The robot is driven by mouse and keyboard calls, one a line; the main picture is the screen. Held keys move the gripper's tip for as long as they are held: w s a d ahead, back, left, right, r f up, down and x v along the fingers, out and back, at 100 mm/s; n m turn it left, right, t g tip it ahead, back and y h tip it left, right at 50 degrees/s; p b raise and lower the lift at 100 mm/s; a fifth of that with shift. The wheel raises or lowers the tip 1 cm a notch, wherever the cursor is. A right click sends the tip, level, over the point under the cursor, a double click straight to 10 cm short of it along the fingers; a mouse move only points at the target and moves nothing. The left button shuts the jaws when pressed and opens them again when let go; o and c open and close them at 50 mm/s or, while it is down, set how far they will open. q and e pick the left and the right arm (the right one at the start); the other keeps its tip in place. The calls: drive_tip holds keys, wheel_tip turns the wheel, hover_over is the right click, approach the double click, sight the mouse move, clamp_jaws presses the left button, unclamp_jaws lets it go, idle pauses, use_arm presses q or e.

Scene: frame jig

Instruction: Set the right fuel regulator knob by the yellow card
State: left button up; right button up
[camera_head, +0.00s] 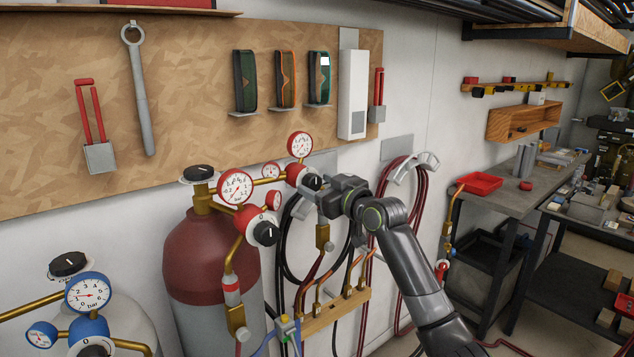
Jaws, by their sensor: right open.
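The red-topped fuel cylinder (208,255) stands against the wall and carries brass and red regulators. The right fuel regulator has a large white dial (300,144) and a black knob (313,182) with a white mark. My right gripper (322,195) is at this knob from the right, its jaws open; whether they touch it I cannot tell. The front fuel regulator has a white dial (237,187) and a black knob (265,233) with a white line. I cannot make out a yellow card near the regulators. My left gripper is not in view.
A blue-gauged regulator (88,292) sits at the lower left. Red and black hoses (420,205) hang on the wall behind my right arm. A wooden hose rack (335,312) stands below the gripper. A workbench with a red tray (478,184) is at right.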

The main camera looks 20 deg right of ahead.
drive_tip(key=shift+w+a, duration=0.2)
drive_tip(key=shift+w, duration=0.3)
drive_tip(key=shift+c, duration=0.3)
drive_tip(key=c, duration=0.9)
